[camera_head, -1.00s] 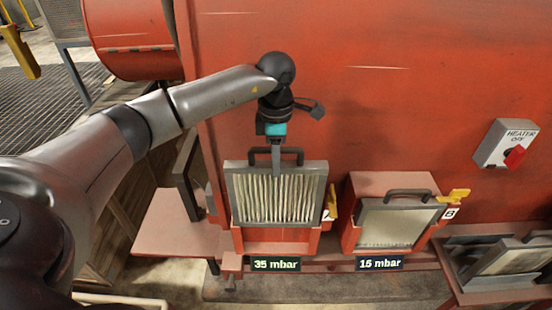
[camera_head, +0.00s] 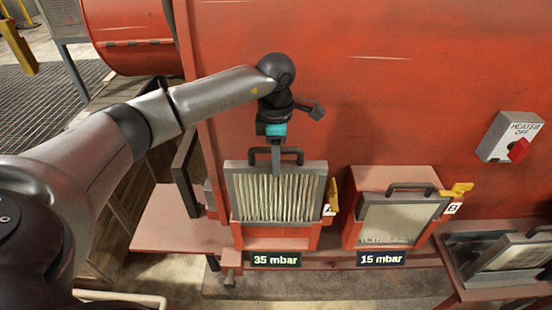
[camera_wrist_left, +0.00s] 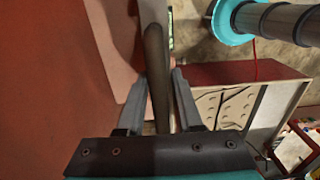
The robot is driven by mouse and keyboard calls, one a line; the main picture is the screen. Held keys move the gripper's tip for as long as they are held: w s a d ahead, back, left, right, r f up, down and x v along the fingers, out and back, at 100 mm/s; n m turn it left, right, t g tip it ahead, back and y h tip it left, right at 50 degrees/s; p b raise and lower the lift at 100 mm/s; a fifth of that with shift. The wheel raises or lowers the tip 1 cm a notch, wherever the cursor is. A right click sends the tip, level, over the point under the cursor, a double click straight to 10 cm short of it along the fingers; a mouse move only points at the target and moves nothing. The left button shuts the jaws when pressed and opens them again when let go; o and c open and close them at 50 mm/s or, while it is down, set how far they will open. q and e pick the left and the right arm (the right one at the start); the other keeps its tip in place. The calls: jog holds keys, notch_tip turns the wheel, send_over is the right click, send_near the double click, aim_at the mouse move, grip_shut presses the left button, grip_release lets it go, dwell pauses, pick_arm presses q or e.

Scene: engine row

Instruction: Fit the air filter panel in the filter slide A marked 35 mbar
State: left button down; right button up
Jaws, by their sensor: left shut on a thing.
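The air filter panel (camera_head: 275,196), a grey frame with pale pleats, stands upright in the head view. It is at the red filter slide A (camera_head: 272,243), above the 35 mbar label (camera_head: 275,259). My left gripper (camera_head: 276,152) is above the panel and shut on its top handle; the wrist view shows the dark handle bar (camera_wrist_left: 155,75) between the fingers. The panel covers most of the slide's front, and red shows below its bottom edge. I cannot tell how deep it sits in the slide. My right gripper is not in view.
To the right is slide B (camera_head: 394,180), with a panel in it, a yellow latch (camera_head: 457,190) and a 15 mbar label (camera_head: 381,258). A yellow latch (camera_head: 333,194) stands close beside the panel's right edge. A heater switch (camera_head: 509,137) is on the red wall.

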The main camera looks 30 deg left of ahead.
aim_at(276, 192)
pick_arm(q)
jog(key=shift+f+b, duration=4.15)
jog(key=shift+f, duration=1.25)
jog(key=shift+c, duration=2.4)
grip_release()
jog(key=shift+s+f, duration=0.1)
notch_tip(276, 192, up, 16)
jog(key=shift+f, duration=0.25)
